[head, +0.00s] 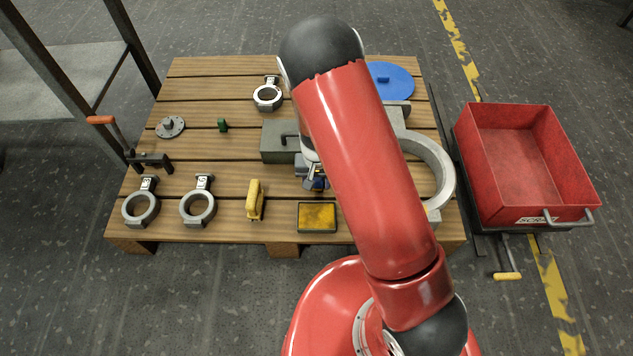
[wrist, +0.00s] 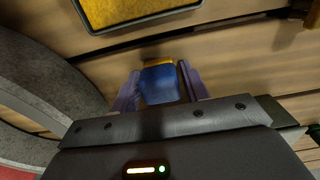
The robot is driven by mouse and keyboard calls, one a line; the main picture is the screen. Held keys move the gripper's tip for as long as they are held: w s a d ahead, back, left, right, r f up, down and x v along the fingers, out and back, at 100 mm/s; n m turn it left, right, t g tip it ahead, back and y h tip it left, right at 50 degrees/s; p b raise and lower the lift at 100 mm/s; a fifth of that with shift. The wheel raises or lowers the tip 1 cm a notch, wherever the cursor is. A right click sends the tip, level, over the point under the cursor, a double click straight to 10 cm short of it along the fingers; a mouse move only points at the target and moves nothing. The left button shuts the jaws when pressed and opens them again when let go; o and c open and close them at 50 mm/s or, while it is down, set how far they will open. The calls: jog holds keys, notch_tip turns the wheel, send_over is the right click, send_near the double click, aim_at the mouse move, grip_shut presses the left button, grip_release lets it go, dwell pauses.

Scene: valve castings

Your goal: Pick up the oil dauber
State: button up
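The oil dauber appears to be the small piece with a blue block and a yellow end (wrist: 160,84), low over or on the wooden deck in the wrist view. In the head view only a bit of its blue (head: 318,184) shows under my gripper (head: 312,178), behind the yellow pad tray. In the wrist view my gripper (wrist: 160,88) has one finger on either side of the blue block, both very close to it. I cannot tell whether the fingers press on it. The dauber's lower part is hidden.
The yellow pad tray (head: 317,232) lies just in front of my gripper. A yellow-handled tool (head: 255,200) lies left of it. A large metal ring casting (head: 443,170) stands to the right, partly behind my arm. A grey-green box (head: 275,150) is close behind left. A red scrap bin (head: 480,180) stands right of the pallet.

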jog(key=c, duration=0.7)
jog(key=shift+r, duration=0.1)
notch_tip(320, 180, up, 20)
jog(key=p, duration=0.4)
jog(key=shift+p, duration=0.35)
jog(key=o, duration=0.5)
jog(key=c, duration=0.3)
